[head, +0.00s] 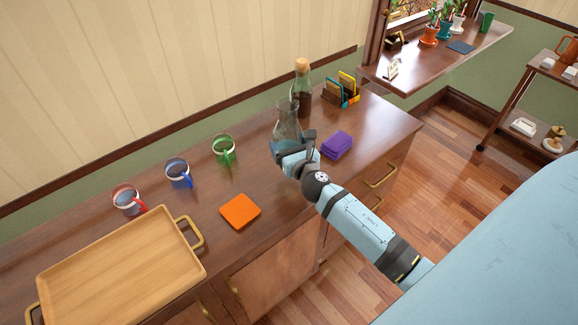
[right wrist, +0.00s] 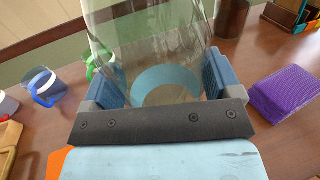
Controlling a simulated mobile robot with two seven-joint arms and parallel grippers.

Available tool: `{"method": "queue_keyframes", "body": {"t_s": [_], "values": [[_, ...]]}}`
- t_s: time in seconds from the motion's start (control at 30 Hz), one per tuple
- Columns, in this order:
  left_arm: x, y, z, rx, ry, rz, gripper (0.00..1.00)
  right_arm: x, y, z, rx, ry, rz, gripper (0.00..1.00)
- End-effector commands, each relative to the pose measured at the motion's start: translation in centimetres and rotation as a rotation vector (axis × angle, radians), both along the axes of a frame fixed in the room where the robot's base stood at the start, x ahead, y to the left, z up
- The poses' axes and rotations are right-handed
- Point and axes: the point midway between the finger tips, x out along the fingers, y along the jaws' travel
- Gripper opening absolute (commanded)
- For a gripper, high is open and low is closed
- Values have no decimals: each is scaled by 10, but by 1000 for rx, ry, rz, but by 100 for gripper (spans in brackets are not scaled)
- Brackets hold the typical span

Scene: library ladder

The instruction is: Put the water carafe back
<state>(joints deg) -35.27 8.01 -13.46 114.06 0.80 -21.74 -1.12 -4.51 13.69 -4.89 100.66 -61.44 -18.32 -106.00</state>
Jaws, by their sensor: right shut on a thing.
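The water carafe (head: 287,117) is clear glass and looks upright at the back of the wooden sideboard, in front of a corked bottle. My right gripper (head: 296,149) is shut around its lower body. In the right wrist view the glass carafe (right wrist: 150,40) fills the space between the two blue-grey fingers of the right gripper (right wrist: 165,80). The gripper hides the carafe's base in the head view, so I cannot tell whether it touches the sideboard. My left gripper is not in view.
The corked bottle (head: 302,90), a card holder (head: 341,91) and purple cloths (head: 337,145) stand close by. Green (head: 224,149), blue (head: 178,173) and red (head: 128,199) mugs line the left. An orange pad (head: 240,211) and wooden tray (head: 122,265) lie nearer. Sideboard (head: 385,125) is bare at right.

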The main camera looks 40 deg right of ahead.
Motion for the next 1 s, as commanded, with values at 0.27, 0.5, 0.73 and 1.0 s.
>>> {"method": "queue_keyframes", "body": {"t_s": [0.27, 0.5, 0.73, 1.0], "values": [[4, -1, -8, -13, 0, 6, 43, 1, 0, -29, 0, -5, 0, 31], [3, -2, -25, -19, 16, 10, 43, 1, 1, -56, 2, -3, -1, 31], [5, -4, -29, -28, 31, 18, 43, 1, 0, -67, -1, -5, 1, 31], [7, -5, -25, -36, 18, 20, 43, 1, 0, -70, -1, -4, 1, 31]]}}
